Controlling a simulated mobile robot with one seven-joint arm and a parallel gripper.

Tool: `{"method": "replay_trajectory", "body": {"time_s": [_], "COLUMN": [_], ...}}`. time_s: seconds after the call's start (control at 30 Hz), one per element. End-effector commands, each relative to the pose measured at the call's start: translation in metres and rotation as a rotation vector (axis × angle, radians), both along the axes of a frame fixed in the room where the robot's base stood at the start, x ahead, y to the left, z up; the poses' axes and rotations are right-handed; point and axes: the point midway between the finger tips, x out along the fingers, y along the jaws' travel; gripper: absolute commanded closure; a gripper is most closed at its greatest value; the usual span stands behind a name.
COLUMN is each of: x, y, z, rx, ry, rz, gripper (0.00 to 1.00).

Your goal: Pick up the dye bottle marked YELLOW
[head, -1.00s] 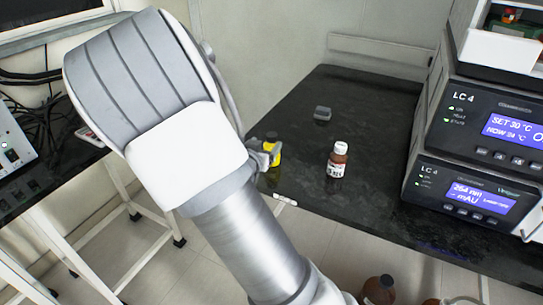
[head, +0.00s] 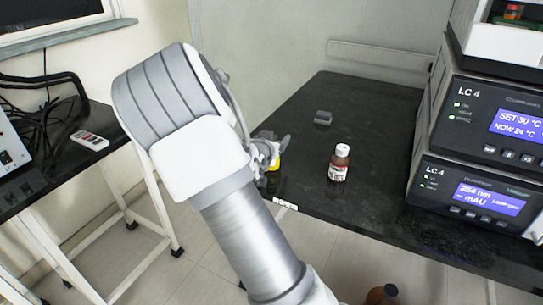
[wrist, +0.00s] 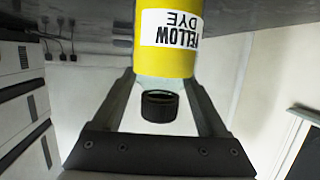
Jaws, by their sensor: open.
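The dye bottle marked YELLOW (wrist: 165,50) shows large in the wrist view, upside down in that picture, with its yellow body, white YELLOW DYE label and black cap (wrist: 160,106). My gripper (wrist: 160,85) is open, with one finger on each side of the bottle's clear shoulder and cap. I cannot tell whether either finger touches it. In the head view my gripper (head: 272,150) is at the left edge of the dark bench, and only a bit of the yellow bottle (head: 275,164) shows behind it.
A small grey block (head: 323,117) lies farther back. Stacked LC 4 units (head: 475,150) fill the right side. A small white item (head: 285,205) is at the bench's front edge.

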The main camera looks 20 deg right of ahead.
Motion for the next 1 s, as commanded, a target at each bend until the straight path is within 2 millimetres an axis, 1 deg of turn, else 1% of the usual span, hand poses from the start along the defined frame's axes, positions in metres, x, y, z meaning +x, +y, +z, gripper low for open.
{"method": "replay_trajectory", "body": {"time_s": [0.03,0.07,0.2,0.37,0.4,0.43,0.83,1.0], "x": [0.000,0.000,0.000,0.000,0.000,0.000,0.000,0.000], "y": [0.000,0.000,0.000,0.000,0.000,0.000,0.000,0.000], "z": [0.000,0.000,0.000,0.000,0.000,0.000,0.002,0.014], "rx": [0.000,0.000,0.000,0.000,0.001,0.001,0.000,0.000], "ry": [0.000,0.000,0.000,0.000,-0.001,-0.001,-0.001,-0.004], "rz": [0.000,0.000,0.000,0.000,0.000,0.000,0.000,-0.001], "gripper": [0.29,0.35,0.60,0.89,0.96,1.00,1.00,1.00]}}
